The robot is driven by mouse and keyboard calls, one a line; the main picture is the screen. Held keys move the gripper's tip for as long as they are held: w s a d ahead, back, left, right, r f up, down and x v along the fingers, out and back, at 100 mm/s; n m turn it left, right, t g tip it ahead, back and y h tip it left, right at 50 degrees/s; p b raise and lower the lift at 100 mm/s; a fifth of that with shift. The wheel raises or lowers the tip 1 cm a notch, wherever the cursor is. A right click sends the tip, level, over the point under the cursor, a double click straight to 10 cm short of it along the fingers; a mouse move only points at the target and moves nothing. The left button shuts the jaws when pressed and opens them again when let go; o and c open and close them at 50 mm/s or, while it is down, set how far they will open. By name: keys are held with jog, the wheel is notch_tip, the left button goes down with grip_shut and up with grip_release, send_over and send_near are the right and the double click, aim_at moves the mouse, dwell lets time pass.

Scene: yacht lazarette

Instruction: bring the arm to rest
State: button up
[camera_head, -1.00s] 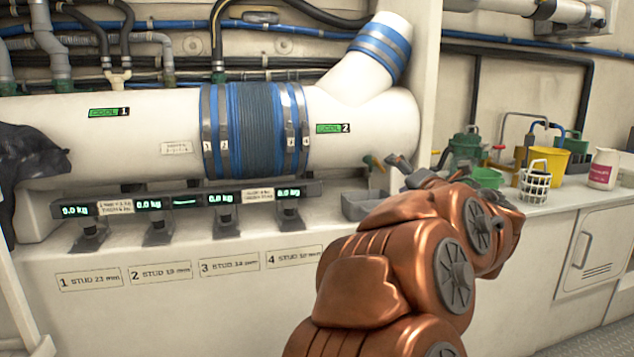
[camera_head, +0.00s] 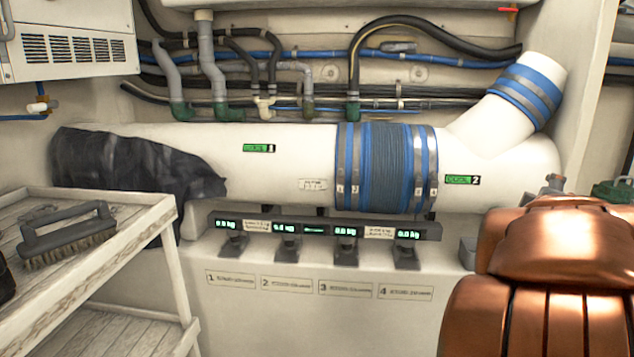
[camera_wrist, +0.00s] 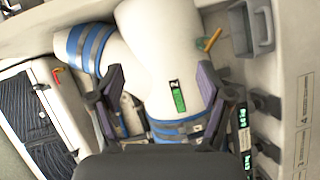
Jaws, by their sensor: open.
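My arm's copper links fill the lower right of the head view. My gripper (camera_wrist: 160,72) shows in the wrist view with its two dark fingers spread wide apart and nothing held between them. The white pipe (camera_wrist: 150,45) with a green label lies beyond the fingers; I cannot tell how far off it is. In the head view my gripper is mostly or wholly hidden behind the arm. The same white pipe (camera_head: 290,165) runs along the wall there, with a blue ribbed sleeve (camera_head: 385,165) and steel clamps around it.
A display bar (camera_head: 320,229) with several grey supports sits below the pipe. A dark cloth (camera_head: 130,170) drapes the pipe's left end. A whitewashed shelf cart (camera_head: 150,222) at left holds a brush (camera_head: 68,235). A grey bin (camera_wrist: 255,28) is at the wrist view's top right.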

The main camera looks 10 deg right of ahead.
jog(key=s+a+f+m+g+y+p, duration=0.1)
jog(key=s+a+m+g+y+p, duration=0.25)
jog(key=a+p, duration=0.55)
jog(key=s+a+f+m+g+y+p, duration=0.1)
jog(key=s+a+m+g+y+p, duration=0.2)
jog(key=s+a+p, duration=0.5)
jog(key=s+a+r+g+y+p, duration=0.1)
jog(key=s+a+g+y+p, duration=0.1)
jog(key=s+a, duration=0.5)
jog(key=s+a+r+g+y+p, duration=0.1)
jog(key=s+a+g+p, duration=0.3)
jog(key=a, duration=0.9)
jog(key=s+y+p, duration=0.1)
jog(key=s+p, duration=0.1)
jog(key=shift+s+r+y, duration=0.3)
jog(key=shift+s+y, duration=0.05)
